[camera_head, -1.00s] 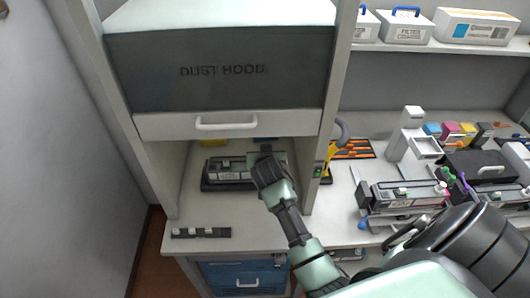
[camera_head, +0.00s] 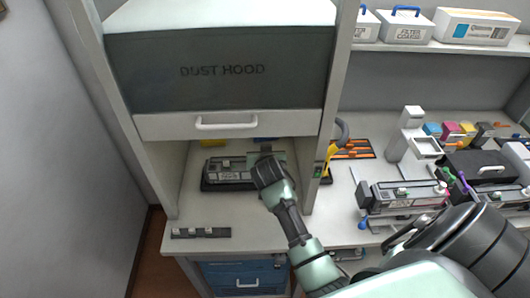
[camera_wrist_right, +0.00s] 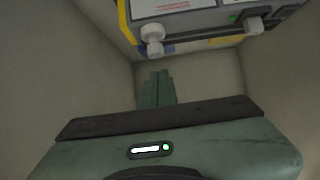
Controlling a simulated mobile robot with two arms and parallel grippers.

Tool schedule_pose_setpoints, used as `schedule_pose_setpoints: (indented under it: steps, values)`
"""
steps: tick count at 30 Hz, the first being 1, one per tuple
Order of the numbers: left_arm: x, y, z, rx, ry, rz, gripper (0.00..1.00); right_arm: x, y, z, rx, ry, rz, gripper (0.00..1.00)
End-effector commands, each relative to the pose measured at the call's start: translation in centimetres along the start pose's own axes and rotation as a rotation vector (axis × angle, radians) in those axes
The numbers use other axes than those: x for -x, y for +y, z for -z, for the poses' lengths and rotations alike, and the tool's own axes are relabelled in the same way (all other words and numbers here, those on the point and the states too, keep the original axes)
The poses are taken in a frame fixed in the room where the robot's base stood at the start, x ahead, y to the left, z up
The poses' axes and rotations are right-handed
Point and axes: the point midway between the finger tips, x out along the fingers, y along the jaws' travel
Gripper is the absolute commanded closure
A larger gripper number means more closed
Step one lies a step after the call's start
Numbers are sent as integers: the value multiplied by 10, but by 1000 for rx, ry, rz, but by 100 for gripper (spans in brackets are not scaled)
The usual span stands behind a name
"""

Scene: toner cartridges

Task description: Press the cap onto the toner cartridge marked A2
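A dark grey toner cartridge (camera_head: 228,171) lies in a dark holder under the dust hood. Its marking is too small to read, so I cannot tell if it is A2. My right gripper (camera_head: 264,150) reaches in under the hood at the cartridge's right end, partly hiding it. In the right wrist view its green fingers (camera_wrist_right: 157,88) are together with nothing visible between them. A box-like unit with white knobs (camera_wrist_right: 153,40) is beyond the fingertips, apart from them. I cannot make out a cap for certain. My left gripper is not in view.
The dust hood (camera_head: 220,75) hangs above, with a post on its right. A dark strip with light pieces (camera_head: 201,232) lies at the front left. Another cartridge (camera_head: 405,194) sits in a stand at right. The counter between strip and arm is clear.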

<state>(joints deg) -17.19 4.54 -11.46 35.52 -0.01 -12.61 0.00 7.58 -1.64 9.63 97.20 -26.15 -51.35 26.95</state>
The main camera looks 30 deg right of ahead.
Motion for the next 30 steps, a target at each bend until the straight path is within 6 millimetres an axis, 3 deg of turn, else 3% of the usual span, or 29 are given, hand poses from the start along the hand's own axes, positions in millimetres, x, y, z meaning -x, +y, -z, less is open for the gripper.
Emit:
schedule_pose_setpoints:
  steps: [30]
  values:
    - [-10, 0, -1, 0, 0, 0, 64, -8, 0, -12, 0, -1, 0, 100]
